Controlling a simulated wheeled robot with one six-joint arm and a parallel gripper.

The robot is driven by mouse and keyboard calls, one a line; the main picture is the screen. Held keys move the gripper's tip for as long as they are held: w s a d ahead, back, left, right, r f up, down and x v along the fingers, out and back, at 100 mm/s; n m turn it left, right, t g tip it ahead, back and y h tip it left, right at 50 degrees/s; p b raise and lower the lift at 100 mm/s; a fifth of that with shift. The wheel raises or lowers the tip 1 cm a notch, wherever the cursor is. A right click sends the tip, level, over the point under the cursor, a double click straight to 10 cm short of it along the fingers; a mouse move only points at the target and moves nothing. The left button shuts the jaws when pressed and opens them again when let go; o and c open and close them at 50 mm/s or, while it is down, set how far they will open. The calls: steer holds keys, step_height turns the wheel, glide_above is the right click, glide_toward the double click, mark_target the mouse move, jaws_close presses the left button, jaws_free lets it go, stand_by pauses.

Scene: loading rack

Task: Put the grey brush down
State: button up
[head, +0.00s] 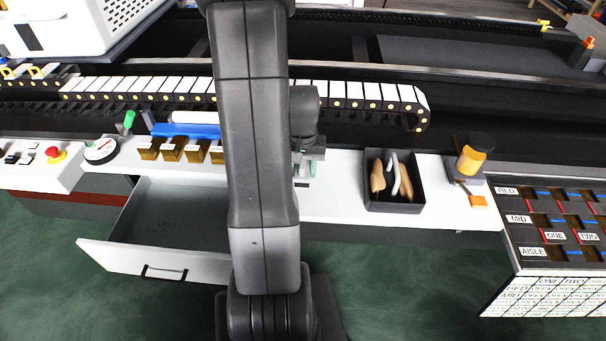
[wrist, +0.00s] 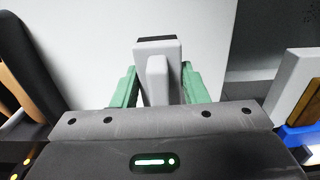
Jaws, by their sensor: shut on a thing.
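The grey brush (wrist: 157,75) shows in the wrist view as a pale grey block with a dark far end. It sits between the green fingers of my gripper (wrist: 158,88), which is shut on it. Below it is the white counter (wrist: 90,40); I cannot tell whether the brush touches it. In the head view my gripper (head: 303,170) is over the counter (head: 335,205), left of the black bin, and my arm hides most of it.
A black bin (head: 394,207) holds tan pieces and a pale grey one. An orange jar (head: 469,160) stands to its right. At left are wooden blocks (head: 172,153), a dial (head: 100,150) and an open, empty-looking drawer (head: 175,215). A conveyor (head: 345,103) runs behind.

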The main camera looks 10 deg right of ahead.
mark_target(302, 176)
steer(key=shift+f, duration=1.35)
steer(key=shift+f, duration=0.15)
steer(key=o, duration=0.9)
step_height(302, 176, up, 12)
steer(key=shift+r, duration=0.15)
